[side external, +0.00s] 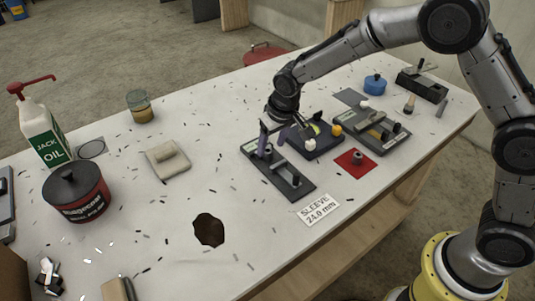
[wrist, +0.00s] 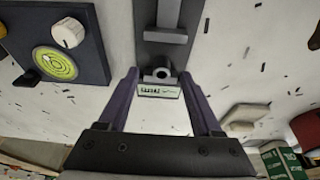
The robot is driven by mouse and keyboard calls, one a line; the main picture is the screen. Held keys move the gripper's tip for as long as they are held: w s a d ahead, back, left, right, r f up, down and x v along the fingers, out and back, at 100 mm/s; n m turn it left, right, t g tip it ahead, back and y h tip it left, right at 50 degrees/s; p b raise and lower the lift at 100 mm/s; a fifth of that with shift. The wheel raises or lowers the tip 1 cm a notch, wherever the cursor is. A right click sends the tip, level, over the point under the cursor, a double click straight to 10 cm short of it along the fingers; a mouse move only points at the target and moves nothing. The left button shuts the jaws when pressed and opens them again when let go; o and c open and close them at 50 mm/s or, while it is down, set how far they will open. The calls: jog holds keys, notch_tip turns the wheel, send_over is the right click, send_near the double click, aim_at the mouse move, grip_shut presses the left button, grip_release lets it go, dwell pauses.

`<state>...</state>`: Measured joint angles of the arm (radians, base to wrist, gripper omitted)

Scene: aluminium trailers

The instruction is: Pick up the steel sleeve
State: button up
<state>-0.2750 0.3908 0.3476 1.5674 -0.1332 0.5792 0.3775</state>
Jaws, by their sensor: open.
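A short grey cylinder with a dark bore, which looks like a steel sleeve, stands at the end of a dark plate with a grey rail (side external: 298,181). In the wrist view the cylinder (wrist: 161,74) shows beyond and between the fingertips, above a small white label. My gripper (side external: 273,139) is open over that end of the plate, one purple finger on each side; contact cannot be told. Which one is the steel sleeve is unclear. A card reading "SLEEVE 24.0 mm" (side external: 317,209) lies nearby.
A dark block with a green dial (wrist: 55,62) and white knob (wrist: 67,33) stands close beside my gripper. A second railed plate (side external: 385,133) lies to the right. An oil bottle (side external: 45,133), a red-black can (side external: 77,194) and a folded cloth (side external: 167,161) are left. Small dark chips litter the table.

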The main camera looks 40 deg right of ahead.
aim_at(269, 151)
jog(key=shift+x, duration=1.55)
jog(key=shift+a, duration=0.15)
grip_shut()
